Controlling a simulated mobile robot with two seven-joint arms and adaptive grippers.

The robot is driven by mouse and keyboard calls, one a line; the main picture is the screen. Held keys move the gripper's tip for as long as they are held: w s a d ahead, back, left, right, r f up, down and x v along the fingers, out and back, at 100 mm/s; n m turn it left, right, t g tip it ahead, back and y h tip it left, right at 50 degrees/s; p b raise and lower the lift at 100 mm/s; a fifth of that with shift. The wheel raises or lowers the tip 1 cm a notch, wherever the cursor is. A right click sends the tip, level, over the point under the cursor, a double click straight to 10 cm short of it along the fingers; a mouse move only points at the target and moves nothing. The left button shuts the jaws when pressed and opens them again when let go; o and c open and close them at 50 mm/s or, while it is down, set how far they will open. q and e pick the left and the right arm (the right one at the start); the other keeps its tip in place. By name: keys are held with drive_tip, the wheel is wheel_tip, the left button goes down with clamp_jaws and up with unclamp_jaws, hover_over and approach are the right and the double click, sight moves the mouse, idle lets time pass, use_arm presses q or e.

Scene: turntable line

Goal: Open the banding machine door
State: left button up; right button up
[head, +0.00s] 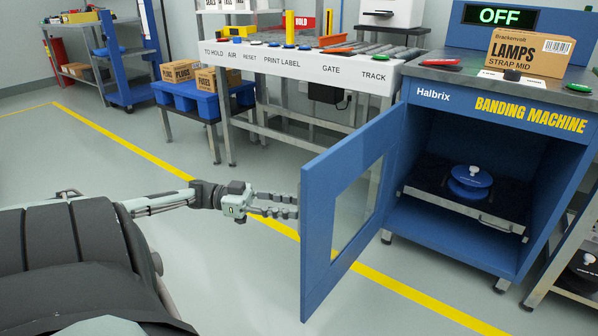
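The banding machine (415,135) is a blue cabinet at the right, lettered "Halbrix" and "BANDING MACHINE". Its blue door (316,215), with a clear window, stands wide open, swung out to the left from the cabinet's left side. The inner face of the door shows; its outer face and any handle there are hidden. My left gripper (285,205) is at the door's free edge, on the outer side, with its fingertips beside or just behind that edge. I cannot tell whether it touches the door or holds anything. My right gripper is not in view.
Inside the cabinet, a blue round part with a white knob (471,181) sits on a dark shelf. A "LAMPS" carton (527,52) and an "OFF" display (499,16) are on top. A white-fronted bench (300,68) stands behind the door. The floor at left is clear.

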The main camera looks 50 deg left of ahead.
use_arm(q)
drive_tip(key=v, duration=0.9)
idle(0.3)
